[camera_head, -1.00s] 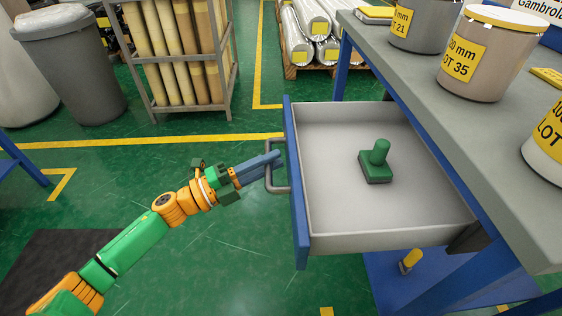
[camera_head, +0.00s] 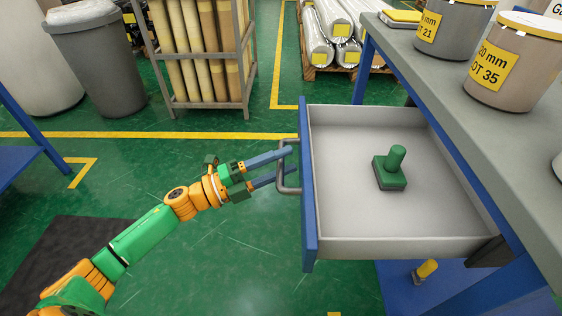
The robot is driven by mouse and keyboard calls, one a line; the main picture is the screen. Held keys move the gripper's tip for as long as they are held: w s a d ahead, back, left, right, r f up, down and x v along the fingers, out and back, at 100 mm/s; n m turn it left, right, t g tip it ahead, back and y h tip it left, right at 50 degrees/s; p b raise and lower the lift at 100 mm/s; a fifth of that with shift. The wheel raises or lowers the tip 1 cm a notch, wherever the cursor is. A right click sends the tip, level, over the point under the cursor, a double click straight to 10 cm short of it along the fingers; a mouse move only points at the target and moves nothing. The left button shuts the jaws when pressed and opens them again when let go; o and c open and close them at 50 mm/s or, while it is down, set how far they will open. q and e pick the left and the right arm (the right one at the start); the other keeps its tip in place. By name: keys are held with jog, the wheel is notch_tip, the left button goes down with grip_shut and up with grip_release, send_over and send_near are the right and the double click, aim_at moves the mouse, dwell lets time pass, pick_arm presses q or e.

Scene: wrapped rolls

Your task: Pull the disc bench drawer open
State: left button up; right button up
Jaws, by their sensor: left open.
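The bench drawer (camera_head: 307,190) stands out from under the grey bench top, with a blue front and a pale grey inside. Its grey bar handle (camera_head: 285,178) is on the blue front, facing left. A green stamp-like tool (camera_head: 391,168) stands in the drawer. My left gripper (camera_head: 284,163) comes in from the left with its two blue-grey fingers spread apart at the handle. The fingertips are close to the handle; I cannot tell whether they touch it. My right gripper does not show.
The bench top (camera_head: 440,90) bears labelled tubs (camera_head: 505,62) at the right. A rack of rolls (camera_head: 200,60) and a grey bin (camera_head: 95,60) stand at the back left. Wrapped silver rolls (camera_head: 345,25) lie on a pallet behind.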

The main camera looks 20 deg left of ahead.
pick_arm(q)
jog(key=v, duration=0.7)
jog(key=shift+w+f, duration=0.1)
